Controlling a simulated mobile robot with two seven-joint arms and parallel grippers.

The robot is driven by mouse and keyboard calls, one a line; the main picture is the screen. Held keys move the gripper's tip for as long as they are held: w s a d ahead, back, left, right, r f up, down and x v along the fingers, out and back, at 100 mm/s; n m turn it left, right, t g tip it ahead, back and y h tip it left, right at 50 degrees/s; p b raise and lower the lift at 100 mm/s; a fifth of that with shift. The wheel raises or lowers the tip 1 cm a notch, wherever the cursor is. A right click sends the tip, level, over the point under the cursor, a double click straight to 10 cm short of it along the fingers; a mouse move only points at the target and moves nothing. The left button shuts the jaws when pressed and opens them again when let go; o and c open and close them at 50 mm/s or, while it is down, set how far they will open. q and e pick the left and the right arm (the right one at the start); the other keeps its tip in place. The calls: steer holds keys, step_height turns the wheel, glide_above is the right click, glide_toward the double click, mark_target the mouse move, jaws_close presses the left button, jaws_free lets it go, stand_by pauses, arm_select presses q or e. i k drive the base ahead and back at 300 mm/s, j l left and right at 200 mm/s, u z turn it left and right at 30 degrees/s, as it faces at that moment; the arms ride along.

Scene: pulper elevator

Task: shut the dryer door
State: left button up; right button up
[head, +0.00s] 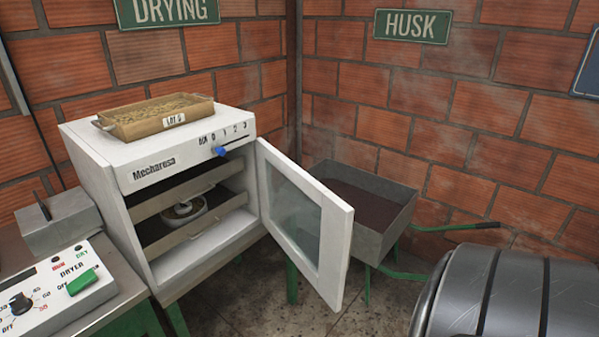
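The white dryer (147,179) stands at the left, below the DRYING sign. Its door (338,236) is open. It is hinged at the right side of the opening and swung outward to the right, with a glass window (294,218) in a white frame. Inside the dryer are pale shelf rails (180,241) and a small round bowl-like thing (184,211). A blue slider (220,151) sits on the front panel above the opening. Neither of my grippers is in view, and nothing touches the door.
A wooden tray (135,129) of beans labelled LOT 5 lies on the dryer. A control box (64,293) is at lower left. A grey husk barrow (390,237) stands behind the door. A dark ribbed drum (513,292) fills the lower right. Floor shows between door and drum.

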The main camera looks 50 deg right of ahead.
mark_target(337, 230)
steer(key=l, duration=1.85)
